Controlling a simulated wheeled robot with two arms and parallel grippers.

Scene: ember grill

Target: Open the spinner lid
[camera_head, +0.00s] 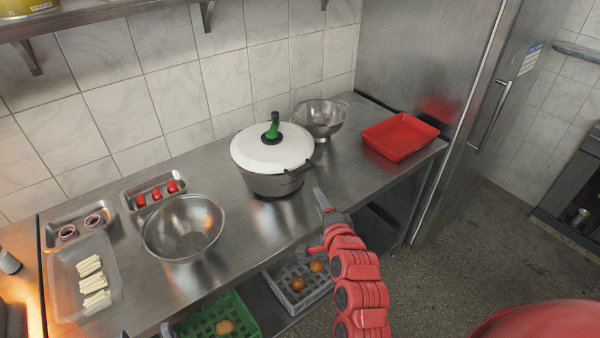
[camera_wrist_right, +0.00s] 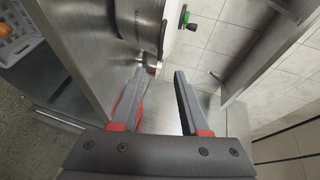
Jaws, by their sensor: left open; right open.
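The spinner is a grey metal pot (camera_head: 278,183) on the steel counter. Its white lid (camera_head: 262,156) sits on top, with a green handle (camera_head: 274,130) that has a black knob. The pot (camera_wrist_right: 140,25) and the green handle (camera_wrist_right: 184,17) also show at the top of the right wrist view. My right gripper (camera_head: 316,225) is open and empty at the counter's front edge, in front and to the right of the spinner, apart from it. Its open fingers (camera_wrist_right: 159,75) show in the right wrist view. Only the tips of my left gripper (camera_head: 145,332) show at the bottom left edge.
A metal bowl (camera_head: 184,228) and food trays (camera_head: 66,272) stand left of the spinner. A colander (camera_head: 320,118) is behind it and a red tray (camera_head: 399,137) to its right. Crates (camera_head: 300,291) sit on the shelf below. A steel cabinet (camera_head: 425,80) closes the right side.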

